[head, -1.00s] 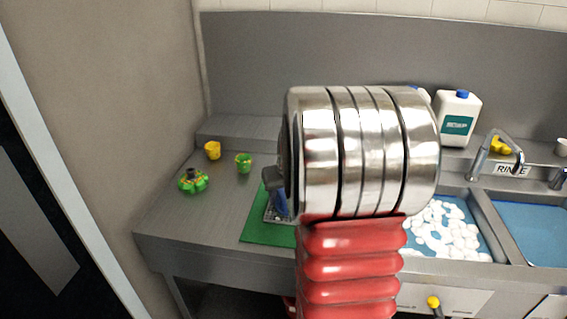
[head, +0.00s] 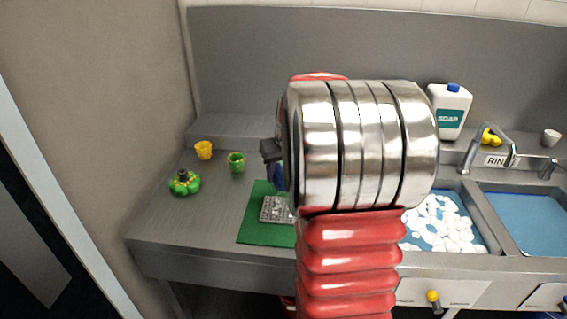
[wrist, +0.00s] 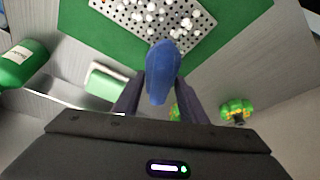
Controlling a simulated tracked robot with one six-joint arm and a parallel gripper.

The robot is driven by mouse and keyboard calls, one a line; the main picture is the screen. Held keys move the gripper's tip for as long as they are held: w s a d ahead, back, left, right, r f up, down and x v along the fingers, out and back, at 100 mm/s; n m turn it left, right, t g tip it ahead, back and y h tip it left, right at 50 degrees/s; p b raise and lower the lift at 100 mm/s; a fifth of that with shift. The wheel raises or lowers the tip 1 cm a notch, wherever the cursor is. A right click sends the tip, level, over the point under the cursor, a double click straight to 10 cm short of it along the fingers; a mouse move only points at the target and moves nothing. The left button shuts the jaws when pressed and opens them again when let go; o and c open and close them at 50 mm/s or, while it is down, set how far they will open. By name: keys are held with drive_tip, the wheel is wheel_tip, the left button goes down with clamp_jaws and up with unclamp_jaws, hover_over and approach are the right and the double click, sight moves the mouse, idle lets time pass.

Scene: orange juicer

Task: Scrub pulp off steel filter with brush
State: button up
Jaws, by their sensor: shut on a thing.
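The steel filter (head: 274,209) is a flat perforated grey plate lying on a green mat (head: 256,229) on the counter. White pulp bits, with a few reddish ones, dot it in the wrist view (wrist: 128,14). My gripper (wrist: 158,88) is shut on the blue brush (wrist: 164,62), whose rounded end points toward the filter. The brush overlaps the filter's near edge in the wrist view; I cannot tell whether they touch. In the head view my gripper (head: 270,152) is above the mat, and my arm hides most of the brush and the filter's right side.
A foamy basin (head: 440,232) and a rinse basin (head: 530,226) are to the right, with a soap jug (head: 449,112) behind. A green-white sponge (wrist: 108,80) lies beside the mat.

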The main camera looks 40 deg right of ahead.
drive_tip(key=shift+r, duration=1.35)
drive_tip(key=shift+s, duration=0.1)
drive_tip(key=shift+d, duration=0.1)
